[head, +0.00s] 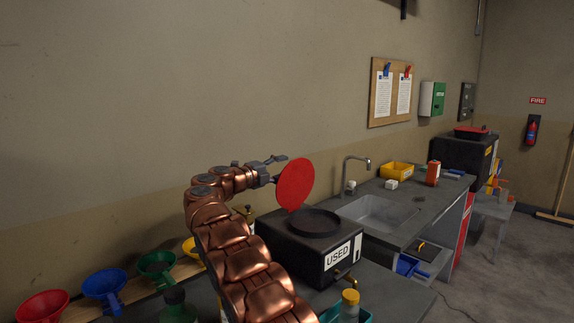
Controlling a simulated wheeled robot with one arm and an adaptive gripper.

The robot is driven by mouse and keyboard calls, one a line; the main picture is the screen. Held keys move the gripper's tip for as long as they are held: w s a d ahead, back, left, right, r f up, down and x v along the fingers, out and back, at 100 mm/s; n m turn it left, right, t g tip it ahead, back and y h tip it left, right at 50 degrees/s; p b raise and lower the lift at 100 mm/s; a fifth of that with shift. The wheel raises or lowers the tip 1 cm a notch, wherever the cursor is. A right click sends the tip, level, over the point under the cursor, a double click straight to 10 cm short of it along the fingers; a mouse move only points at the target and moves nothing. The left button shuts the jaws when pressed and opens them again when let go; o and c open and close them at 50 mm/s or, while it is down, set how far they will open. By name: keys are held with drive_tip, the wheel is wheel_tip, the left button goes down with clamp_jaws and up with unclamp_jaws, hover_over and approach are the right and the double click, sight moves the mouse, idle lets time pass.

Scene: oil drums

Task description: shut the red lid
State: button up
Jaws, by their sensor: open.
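The red lid (295,184) stands raised, nearly upright, at the left rear of the dark round opening (314,222) on top of the black box labelled USED (307,250). My gripper (281,168) is at the upper left of the lid, close behind its edge. Its fingers are apart, and one shows above the lid. The lid hides the lower finger in part, so I cannot tell whether the gripper touches it. My copper arm rises in front of the box's left side.
Green (157,265), blue (104,286) and red (42,307) funnels line the wall at left. A bottle with a yellow cap (349,304) stands in front of the box. A sink (378,213) with a tap (354,172) lies to the right.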

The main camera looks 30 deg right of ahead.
drive_tip(key=shift+p+x, duration=0.4)
drive_tip(key=shift+x, duration=1.25)
clamp_jaws()
